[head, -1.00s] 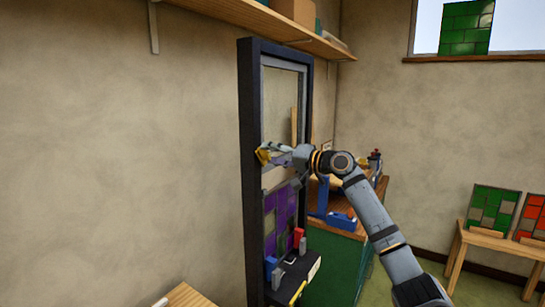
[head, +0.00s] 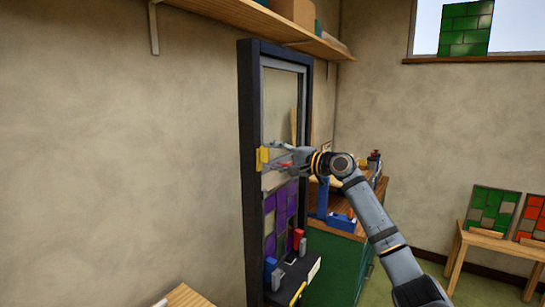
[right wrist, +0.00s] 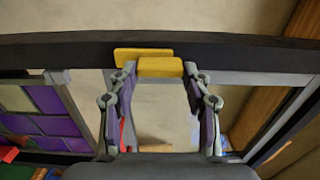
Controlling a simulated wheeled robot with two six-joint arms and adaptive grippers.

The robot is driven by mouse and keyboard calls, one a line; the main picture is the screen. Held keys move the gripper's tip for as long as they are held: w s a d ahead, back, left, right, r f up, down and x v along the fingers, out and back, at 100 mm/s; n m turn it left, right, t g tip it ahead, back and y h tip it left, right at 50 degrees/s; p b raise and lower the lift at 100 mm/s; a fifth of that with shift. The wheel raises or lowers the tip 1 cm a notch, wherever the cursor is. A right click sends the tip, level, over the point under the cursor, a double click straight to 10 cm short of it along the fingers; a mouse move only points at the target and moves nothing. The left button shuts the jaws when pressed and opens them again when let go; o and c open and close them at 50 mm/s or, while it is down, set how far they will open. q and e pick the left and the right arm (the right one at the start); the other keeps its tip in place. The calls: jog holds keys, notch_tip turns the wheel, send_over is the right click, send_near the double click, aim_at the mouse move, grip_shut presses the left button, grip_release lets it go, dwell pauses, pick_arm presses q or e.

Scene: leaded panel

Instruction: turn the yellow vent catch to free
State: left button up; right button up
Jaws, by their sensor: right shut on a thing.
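My left gripper is not in view.
The dark frame (head: 249,200) stands against the wall, with a purple leaded panel (head: 287,208) in its lower part. A small ledge (head: 297,272) with coloured blocks juts out below. A workbench (head: 340,255) stands behind my right arm. A wooden shelf (head: 240,15) runs above.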

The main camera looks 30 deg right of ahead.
dwell(0.4)
jog(key=o, duration=1.2)
jog(key=shift+c, duration=0.2)
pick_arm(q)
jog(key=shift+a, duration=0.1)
